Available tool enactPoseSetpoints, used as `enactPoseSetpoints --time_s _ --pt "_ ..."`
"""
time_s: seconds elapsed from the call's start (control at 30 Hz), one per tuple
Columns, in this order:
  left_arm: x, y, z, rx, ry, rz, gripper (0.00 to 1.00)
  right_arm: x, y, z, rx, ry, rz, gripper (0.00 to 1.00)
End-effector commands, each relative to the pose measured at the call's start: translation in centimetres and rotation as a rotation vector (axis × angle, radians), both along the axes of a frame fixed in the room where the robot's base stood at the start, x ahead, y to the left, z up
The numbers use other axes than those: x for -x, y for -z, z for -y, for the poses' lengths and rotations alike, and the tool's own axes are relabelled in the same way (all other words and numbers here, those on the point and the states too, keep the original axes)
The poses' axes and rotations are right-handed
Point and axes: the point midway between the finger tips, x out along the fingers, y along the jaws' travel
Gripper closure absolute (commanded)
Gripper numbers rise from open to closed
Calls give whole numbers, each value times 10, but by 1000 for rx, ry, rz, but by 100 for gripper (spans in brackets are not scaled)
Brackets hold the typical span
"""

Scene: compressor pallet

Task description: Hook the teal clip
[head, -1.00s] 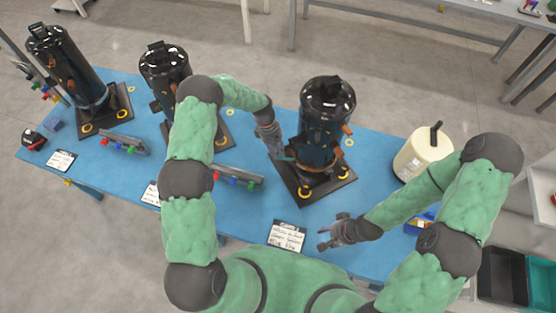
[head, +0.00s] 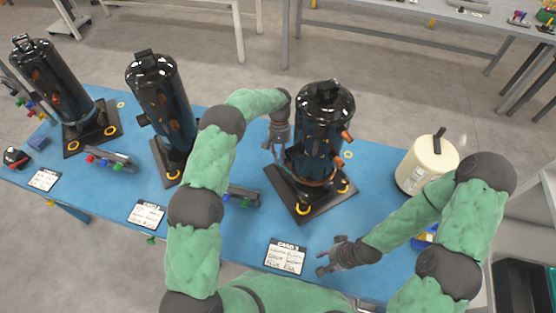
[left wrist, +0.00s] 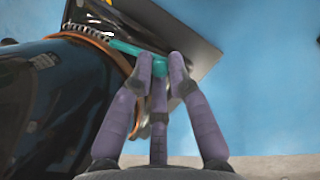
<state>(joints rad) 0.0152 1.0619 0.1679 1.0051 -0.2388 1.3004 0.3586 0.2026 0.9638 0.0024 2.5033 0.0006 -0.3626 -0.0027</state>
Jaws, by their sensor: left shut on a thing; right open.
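The teal clip (left wrist: 133,49) shows in the left wrist view as a bar running from a spring and copper-coloured band to my fingertips. My left gripper (left wrist: 160,68) is shut on its end, beside the black compressor (left wrist: 55,100). In the head view my left gripper (head: 276,146) is at the left side of the nearest compressor (head: 322,125), which stands upright on a black base (head: 310,207). The clip is too small to make out there. Whether its far end is hooked I cannot tell. My right gripper (head: 328,257) is open and empty above the table front.
Two more black compressors (head: 162,100) (head: 62,85) stand to the left on the blue table (head: 235,262). Racks with coloured pieces (head: 108,160) and cards (head: 286,256) lie along the front. A cream canister (head: 425,165) stands at the right.

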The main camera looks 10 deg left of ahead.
Motion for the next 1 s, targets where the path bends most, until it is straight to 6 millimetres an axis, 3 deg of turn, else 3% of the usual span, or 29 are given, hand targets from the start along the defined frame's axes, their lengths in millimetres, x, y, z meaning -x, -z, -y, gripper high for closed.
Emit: enactPoseSetpoints --time_s 0.6,0.63,0.7,1.0 --pt "-2 -1 2 0 41 1 100 0 3 0 0 0 0 55" --pt "-2 -1 2 0 41 1 76 0 3 0 0 0 0 55" --pt "-2 -1 2 0 41 1 59 0 3 0 0 0 0 55" --pt "-2 0 2 0 41 1 59 0 3 0 0 0 0 55"
